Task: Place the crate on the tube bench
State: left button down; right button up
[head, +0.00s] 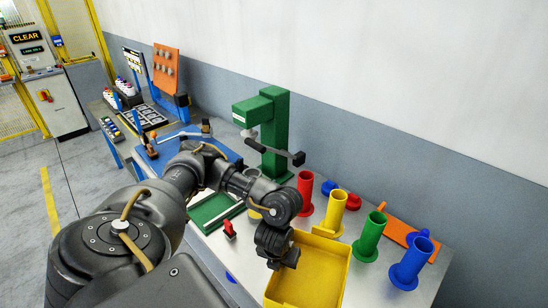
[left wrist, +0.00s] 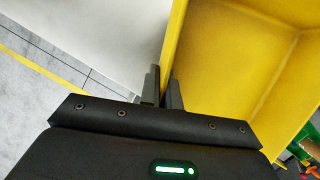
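The yellow crate (head: 335,262) is at the bottom middle of the head view, at the near edge of the light grey tube bench (head: 372,292). Its inside looks empty where it shows. My left gripper (head: 278,260) is at the crate's left wall. In the left wrist view the fingers (left wrist: 163,92) straddle the yellow wall (left wrist: 178,40), one outside and one inside, and look closed on it. The crate also fills the right of that view. I cannot tell whether its bottom touches the bench. My right gripper is not in view.
Red (head: 305,192), yellow (head: 334,212), green (head: 371,236) and blue (head: 412,264) tubes stand behind and right of the crate. A green stand (head: 273,130) rises behind my arm. A green tray (head: 213,208) and small red piece (head: 229,229) lie left.

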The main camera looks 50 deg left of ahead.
pick_arm(q)
jog(key=a+f+b, duration=0.1)
jog(key=a+f, duration=0.1)
jog(key=w+a+f+b, duration=0.1)
jog(key=a+f, duration=0.2)
jog(key=shift+f+b, duration=0.3)
jog(key=shift+b, duration=0.05)
jog(key=shift+w+a+f, duration=0.15)
jog(key=shift+a+f, duration=0.05)
jog(key=shift+a, duration=0.15)
jog(key=shift+w+b, duration=0.1)
jog(key=shift+b, duration=0.25)
jog(key=shift+s+b+x, duration=0.25)
jog(key=shift+b+x, duration=0.05)
jog(key=shift+x, duration=0.8)
jog(key=shift+a+f, duration=0.1)
jog(key=shift+f, duration=0.55)
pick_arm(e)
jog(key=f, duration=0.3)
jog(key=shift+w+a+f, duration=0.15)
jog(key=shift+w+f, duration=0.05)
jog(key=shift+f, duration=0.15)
